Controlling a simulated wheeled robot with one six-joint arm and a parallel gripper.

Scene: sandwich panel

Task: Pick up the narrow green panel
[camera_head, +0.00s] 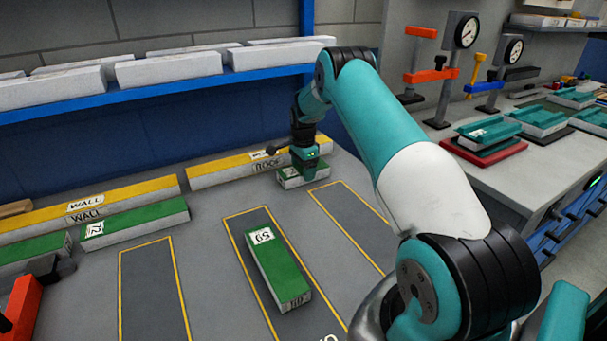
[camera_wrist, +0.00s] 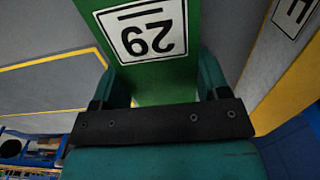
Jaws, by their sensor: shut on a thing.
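A green-topped panel (camera_wrist: 155,84) with a white number label fills the upper middle of the wrist view, between my fingers. In the head view the same panel (camera_head: 289,180) is mostly hidden behind my gripper (camera_head: 304,164), at the back of the table. My gripper (camera_wrist: 165,92) is shut on this panel's near end, with a finger along each side. A second green panel (camera_head: 277,267) labelled 59 lies in the middle outlined slot. Another green panel (camera_head: 142,226) lies at the left, and part of one more (camera_head: 32,256) shows at the left edge.
Yellow-topped panels marked WALL (camera_head: 130,194) and ROOF (camera_head: 228,172) lie along the back, close behind the held panel. Outlined slots left (camera_head: 152,290) and right (camera_head: 350,220) are empty. A red clamp (camera_head: 22,308) stands front left. A bench with gauges (camera_head: 440,75) is at right.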

